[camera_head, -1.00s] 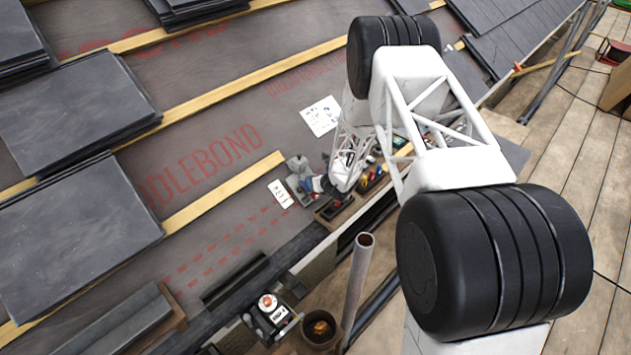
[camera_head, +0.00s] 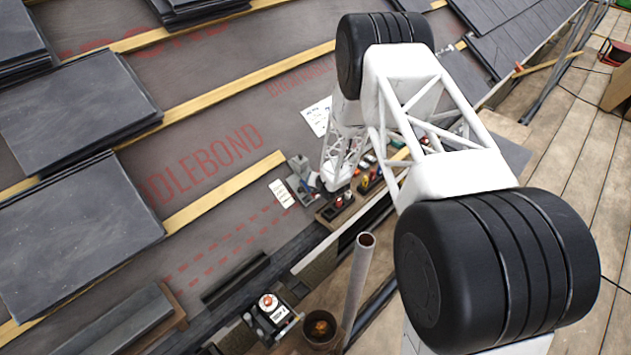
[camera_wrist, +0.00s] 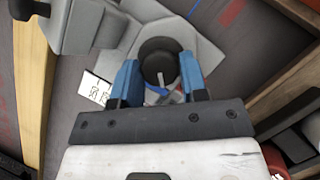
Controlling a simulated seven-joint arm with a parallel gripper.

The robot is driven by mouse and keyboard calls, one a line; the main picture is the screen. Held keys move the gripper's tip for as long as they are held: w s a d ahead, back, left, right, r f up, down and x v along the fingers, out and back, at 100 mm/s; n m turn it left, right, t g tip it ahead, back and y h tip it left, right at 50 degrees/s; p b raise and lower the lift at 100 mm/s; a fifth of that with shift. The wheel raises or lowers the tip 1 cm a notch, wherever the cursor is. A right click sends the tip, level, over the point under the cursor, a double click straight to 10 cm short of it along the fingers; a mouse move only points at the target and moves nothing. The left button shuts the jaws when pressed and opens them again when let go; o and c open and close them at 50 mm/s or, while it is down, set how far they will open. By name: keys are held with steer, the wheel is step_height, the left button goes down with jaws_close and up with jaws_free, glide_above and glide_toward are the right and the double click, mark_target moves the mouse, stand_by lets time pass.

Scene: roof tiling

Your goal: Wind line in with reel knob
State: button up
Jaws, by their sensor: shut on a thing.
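In the wrist view, my gripper (camera_wrist: 160,80) has its two blue fingers on either side of a dark round knob (camera_wrist: 158,48) and is shut on it. The knob stands over a light grey, angular body (camera_wrist: 205,55), which looks like the reel. A small blue and red detail shows just below the knob between the fingers. In the head view, a grey device (camera_head: 301,178) sits on the roof underlay just left of my arm's end. My fingers are hidden there.
A wooden tray (camera_head: 338,207) of tools lies right of the device. A white card (camera_head: 281,193) lies to its left. Slate stacks (camera_head: 75,235) fill the left. An upright metal pole (camera_head: 357,285) and a bucket (camera_head: 320,328) stand in front.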

steer(key=o, duration=0.9)
steer(key=shift+v, duration=3.9)
steer(key=shift+r, duration=0.1)
